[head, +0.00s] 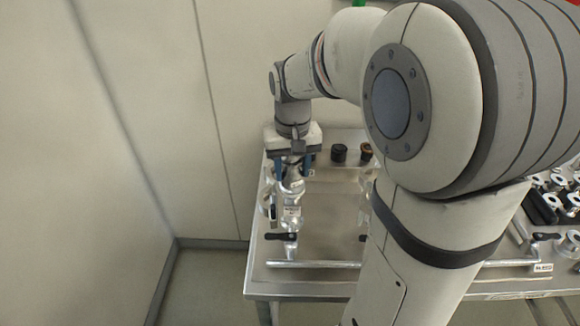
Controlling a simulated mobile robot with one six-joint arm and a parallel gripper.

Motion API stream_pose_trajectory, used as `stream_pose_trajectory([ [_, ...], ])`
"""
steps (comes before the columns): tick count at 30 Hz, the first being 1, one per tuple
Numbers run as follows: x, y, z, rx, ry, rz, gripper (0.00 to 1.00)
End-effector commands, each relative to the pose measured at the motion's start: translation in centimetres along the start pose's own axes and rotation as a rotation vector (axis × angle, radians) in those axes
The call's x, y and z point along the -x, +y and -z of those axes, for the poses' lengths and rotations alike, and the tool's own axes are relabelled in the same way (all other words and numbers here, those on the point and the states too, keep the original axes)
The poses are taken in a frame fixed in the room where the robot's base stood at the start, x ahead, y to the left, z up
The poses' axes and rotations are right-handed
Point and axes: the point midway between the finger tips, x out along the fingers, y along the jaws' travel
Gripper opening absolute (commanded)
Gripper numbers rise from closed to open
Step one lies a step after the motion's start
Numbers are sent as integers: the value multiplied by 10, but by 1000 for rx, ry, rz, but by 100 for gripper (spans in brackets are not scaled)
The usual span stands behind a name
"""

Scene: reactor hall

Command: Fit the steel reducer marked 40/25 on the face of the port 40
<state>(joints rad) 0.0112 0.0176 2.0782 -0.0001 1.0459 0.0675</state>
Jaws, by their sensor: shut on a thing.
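My gripper (294,170) points down over the left part of a steel bench. Its blue fingers are closed around a shiny steel fitting (293,184). I cannot read any marking on this fitting, so I cannot tell if it is the reducer marked 40/25. Directly below it stands a steel pipe assembly (292,222) with a small white label (291,211) and a black handle (281,236). The fitting lines up with the top of this assembly in the picture. I cannot tell if they touch. No port face marked 40 is readable.
The bench (330,282) has a horizontal steel pipe (320,264) along its front. Two dark round parts (339,153) stand at the back. Several steel rings and fittings (562,200) lie at the right. A pale wall (225,120) is close at the left. My arm hides the bench's middle.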

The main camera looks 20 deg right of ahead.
Motion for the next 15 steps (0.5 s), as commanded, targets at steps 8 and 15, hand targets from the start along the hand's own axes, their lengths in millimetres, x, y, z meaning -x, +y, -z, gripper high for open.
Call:
stream_pose_trajectory([
  [8,0,0,0,-1,1,0,49],
  [15,0,1,0,-1,0,0,69],
])
